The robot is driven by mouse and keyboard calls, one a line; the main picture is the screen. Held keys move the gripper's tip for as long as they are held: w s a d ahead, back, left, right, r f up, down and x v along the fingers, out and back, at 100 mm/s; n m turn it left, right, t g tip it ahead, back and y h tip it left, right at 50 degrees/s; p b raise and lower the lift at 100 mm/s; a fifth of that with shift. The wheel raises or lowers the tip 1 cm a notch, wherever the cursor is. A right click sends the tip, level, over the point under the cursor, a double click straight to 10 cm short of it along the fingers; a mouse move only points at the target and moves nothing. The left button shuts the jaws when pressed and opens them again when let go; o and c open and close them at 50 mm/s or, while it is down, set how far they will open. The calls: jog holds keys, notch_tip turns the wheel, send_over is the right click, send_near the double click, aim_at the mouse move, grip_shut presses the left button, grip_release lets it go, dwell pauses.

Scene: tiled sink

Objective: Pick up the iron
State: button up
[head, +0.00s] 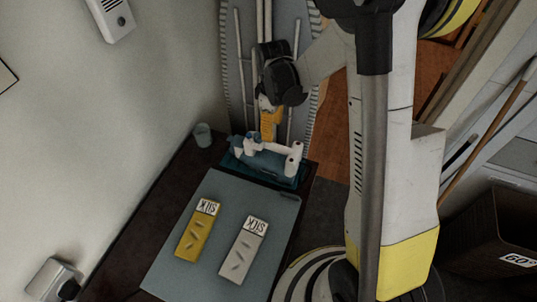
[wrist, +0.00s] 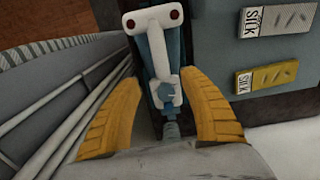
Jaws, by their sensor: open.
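The iron (head: 272,148), white and blue, lies on a dark teal base at the far end of the dark table. In the wrist view its white and blue body (wrist: 155,45) runs away from me between my fingers. My gripper (head: 268,122) points down at the iron, with yellow ribbed fingers. In the wrist view my gripper (wrist: 162,80) is open, one finger on each side of the iron's near part, with gaps visible. I cannot tell how far the fingertips are above it. The gripper hides part of the iron's near end.
A grey-blue mat (head: 170,255) on the table carries a yellow SILK box (head: 196,236) and a white SILK box (head: 240,254). A small cup (head: 203,135) stands left of the iron. A grey panel with rods (head: 240,75) stands upright behind. A dark bin (head: 490,245) is at right.

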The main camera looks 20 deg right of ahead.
aim_at(270, 146)
jog(key=f+b, duration=0.1)
jog(key=f, duration=0.2)
jog(key=f+b, duration=0.1)
jog(key=f, duration=0.2)
jog(key=f+b, duration=0.1)
jog(key=f, duration=0.2)
jog(key=shift+w+a+f, duration=0.1)
jog(key=shift+a+f, duration=0.1)
jog(key=shift+a, duration=0.1)
jog(key=shift+r, duration=0.1)
grip_shut()
